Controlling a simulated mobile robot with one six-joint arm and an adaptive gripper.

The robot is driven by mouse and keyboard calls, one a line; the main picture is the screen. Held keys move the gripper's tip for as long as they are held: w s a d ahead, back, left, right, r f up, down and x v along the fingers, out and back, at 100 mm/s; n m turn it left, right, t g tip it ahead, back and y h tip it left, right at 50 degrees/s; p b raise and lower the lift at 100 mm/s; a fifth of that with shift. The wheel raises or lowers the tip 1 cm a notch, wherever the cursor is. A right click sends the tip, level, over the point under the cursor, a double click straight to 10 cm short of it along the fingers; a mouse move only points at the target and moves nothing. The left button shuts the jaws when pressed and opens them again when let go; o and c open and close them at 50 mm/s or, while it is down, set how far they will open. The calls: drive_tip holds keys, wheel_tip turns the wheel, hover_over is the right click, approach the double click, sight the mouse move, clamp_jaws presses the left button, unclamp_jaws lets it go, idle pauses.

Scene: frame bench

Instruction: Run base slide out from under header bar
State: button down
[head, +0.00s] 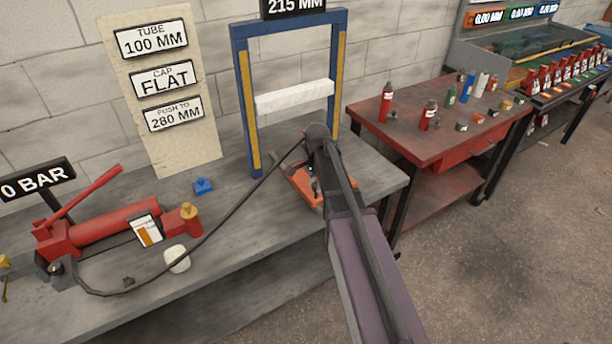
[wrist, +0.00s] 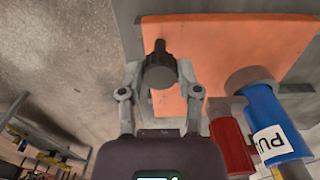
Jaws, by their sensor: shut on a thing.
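The base slide, an orange plate (head: 368,185), lies on the bench at the foot of the blue frame, largely hidden by my arm in the head view. It also shows in the wrist view (wrist: 240,45). A dark knob (wrist: 160,68) stands on it. My gripper (wrist: 160,88) is shut on this knob; in the head view my arm hides most of the grip. The white header bar (head: 294,97) spans the blue frame (head: 242,110) above and behind the slide. A blue labelled cylinder (wrist: 272,120) and a red cylinder (wrist: 230,142) show beside the gripper.
A red hand pump (head: 110,228) stands on the bench at left, with a dark hose running toward my gripper. A blue block (head: 203,186) and a white piece (head: 177,259) lie nearby. A red table (head: 420,140) with bottles stands at right. Floor at lower right is clear.

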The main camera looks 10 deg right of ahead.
drive_tip(key=shift+s+d, duration=0.25)
drive_tip(key=shift+s, duration=0.4)
drive_tip(key=shift+s+d, duration=0.3)
drive_tip(key=shift+s, duration=0.35)
drive_tip(key=shift+s+d, duration=0.25)
drive_tip(key=shift+s, duration=0.4)
drive_tip(key=shift+c, duration=1.5)
unclamp_jaws()
drive_tip(key=shift+r, duration=0.15)
